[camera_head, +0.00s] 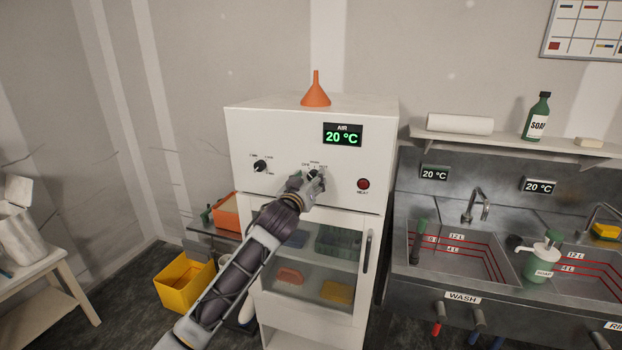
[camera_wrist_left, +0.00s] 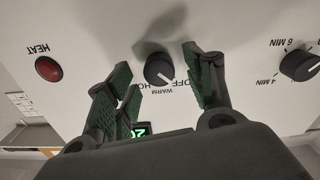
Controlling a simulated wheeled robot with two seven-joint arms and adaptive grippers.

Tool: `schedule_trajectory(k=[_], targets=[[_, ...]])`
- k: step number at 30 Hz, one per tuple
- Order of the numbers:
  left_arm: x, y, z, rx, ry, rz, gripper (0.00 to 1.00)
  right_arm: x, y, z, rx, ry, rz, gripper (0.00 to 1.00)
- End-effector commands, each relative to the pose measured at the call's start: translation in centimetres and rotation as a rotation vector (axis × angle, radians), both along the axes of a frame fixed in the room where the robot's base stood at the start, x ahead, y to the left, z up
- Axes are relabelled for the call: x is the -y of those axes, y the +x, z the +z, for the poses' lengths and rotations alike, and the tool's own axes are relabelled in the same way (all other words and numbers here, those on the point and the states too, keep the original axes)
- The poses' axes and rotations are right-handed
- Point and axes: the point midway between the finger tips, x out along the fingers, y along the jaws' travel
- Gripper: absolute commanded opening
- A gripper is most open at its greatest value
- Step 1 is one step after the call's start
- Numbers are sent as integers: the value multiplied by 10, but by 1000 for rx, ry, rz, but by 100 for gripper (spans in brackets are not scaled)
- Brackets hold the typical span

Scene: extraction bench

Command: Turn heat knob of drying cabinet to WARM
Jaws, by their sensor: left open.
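The white drying cabinet (camera_head: 290,145) stands in the middle of the head view, its green display (camera_head: 343,136) reading AIR 20 °C. The heat knob (camera_wrist_left: 159,69) is black and round with a white pointer line, with OFF and WARM lettered beside it in the left wrist view, where lettering appears upside down. My left gripper (camera_head: 314,178) is at the cabinet's front panel, covering part of the knob in the head view. In the wrist view its open green-padded fingers (camera_wrist_left: 165,82) stand on either side of the knob, with gaps. My right gripper is not in view.
A timer knob (camera_head: 260,166) marked in minutes is left of the heat knob; the red HEAT button or lamp (camera_head: 363,184) is right of it. An orange funnel (camera_head: 316,92) stands on top. The glass door's handle (camera_head: 367,250) is below. Sinks (camera_head: 455,250) adjoin right.

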Motion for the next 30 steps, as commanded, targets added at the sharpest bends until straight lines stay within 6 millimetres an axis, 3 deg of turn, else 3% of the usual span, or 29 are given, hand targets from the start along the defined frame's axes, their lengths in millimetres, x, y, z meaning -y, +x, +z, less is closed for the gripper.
schedule_trajectory(k=[18,28,30], targets=[[4,11,0,0,0,-1,52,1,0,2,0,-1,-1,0],[4,11,0,0,0,-1,9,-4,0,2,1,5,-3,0],[4,11,0,0,0,-1,7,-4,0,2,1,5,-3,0]])
